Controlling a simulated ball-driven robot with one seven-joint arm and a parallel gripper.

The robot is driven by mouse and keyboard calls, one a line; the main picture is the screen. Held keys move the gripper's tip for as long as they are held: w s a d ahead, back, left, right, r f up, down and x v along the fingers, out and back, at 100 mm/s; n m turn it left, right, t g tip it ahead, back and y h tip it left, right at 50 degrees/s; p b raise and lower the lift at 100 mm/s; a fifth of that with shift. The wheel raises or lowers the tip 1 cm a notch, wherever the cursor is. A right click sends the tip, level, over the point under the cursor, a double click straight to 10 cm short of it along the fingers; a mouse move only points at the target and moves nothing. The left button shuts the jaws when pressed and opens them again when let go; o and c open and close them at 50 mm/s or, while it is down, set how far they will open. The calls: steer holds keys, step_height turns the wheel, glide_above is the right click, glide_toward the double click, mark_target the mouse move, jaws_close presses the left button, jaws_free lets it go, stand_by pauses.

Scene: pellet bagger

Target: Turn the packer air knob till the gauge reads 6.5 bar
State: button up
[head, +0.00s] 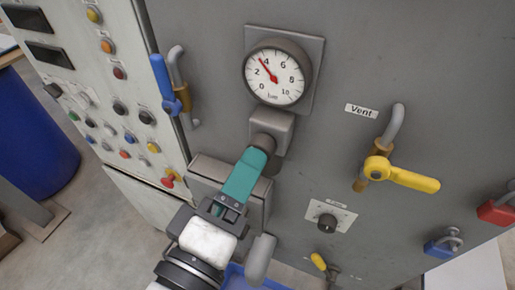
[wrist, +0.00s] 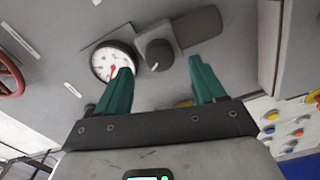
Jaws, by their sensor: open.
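The round gauge (head: 277,76) has a white face and a red needle pointing between 2 and 4, nearer 4. In the head view a grey block (head: 270,124) sits just below the gauge, and my green fingers largely hide the knob there. My gripper (head: 262,150) is at that block. In the wrist view my gripper (wrist: 160,68) is open, fingertips apart on either side of the knob's line. I cannot tell whether they touch it.
A blue-handled valve (head: 167,85) stands left of the gauge. A yellow Vent lever (head: 400,176) and a small black knob (head: 327,222) are at right. Red (head: 497,210) and blue (head: 440,248) handles lie farther right. A button panel (head: 105,110) is at left.

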mark_target(262, 148)
steer(key=shift+p+x, duration=0.3)
steer(key=shift+x, duration=2.05)
steer(key=c, duration=1.1)
steer(key=shift+o, duration=0.2)
steer(key=shift+f+b, duration=0.15)
steer(key=shift+b, duration=0.2)
steer(key=m+b, duration=1.7)
steer(key=shift+m, duration=0.3)
steer(key=shift+b, duration=0.3)
